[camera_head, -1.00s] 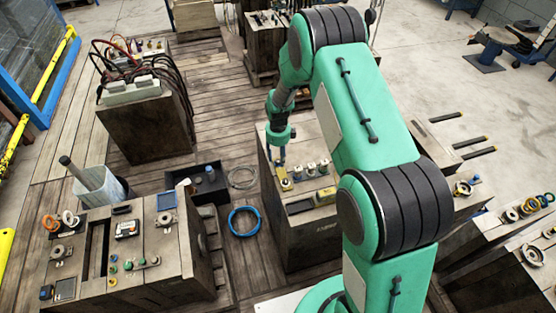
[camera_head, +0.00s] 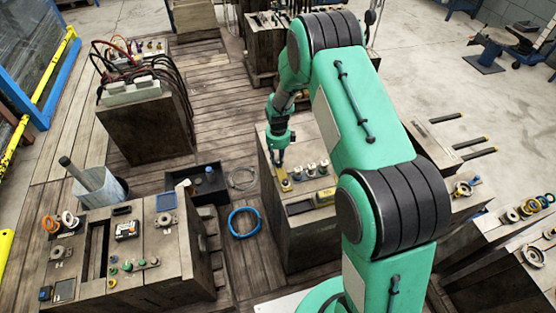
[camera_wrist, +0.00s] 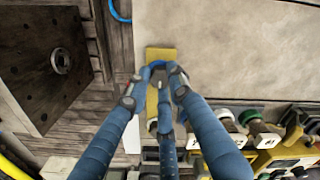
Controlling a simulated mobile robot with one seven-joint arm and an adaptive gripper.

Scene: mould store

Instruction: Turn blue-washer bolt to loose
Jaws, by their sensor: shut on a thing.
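The blue-washer bolt (camera_wrist: 160,74) stands on a yellow plate (camera_wrist: 161,53) at the top middle of the wrist view. A bit of blue (camera_wrist: 158,64) shows at its base. My gripper (camera_wrist: 158,88) has its blue fingers closed around the bolt and hides much of it. In the head view my gripper (camera_head: 281,166) points down at the yellow plate (camera_head: 285,186) on the near left part of a wooden block's top (camera_head: 268,155). The bolt itself is hidden by the fingers there, and its turn angle cannot be told.
Several knobs or fittings (camera_head: 311,169) stand close to the right of my gripper, with a yellow-cased device (camera_head: 325,195) in front. A blue hose coil (camera_head: 244,222) and a black bin (camera_head: 208,186) lie on the floor to the left. The block top behind is mostly bare.

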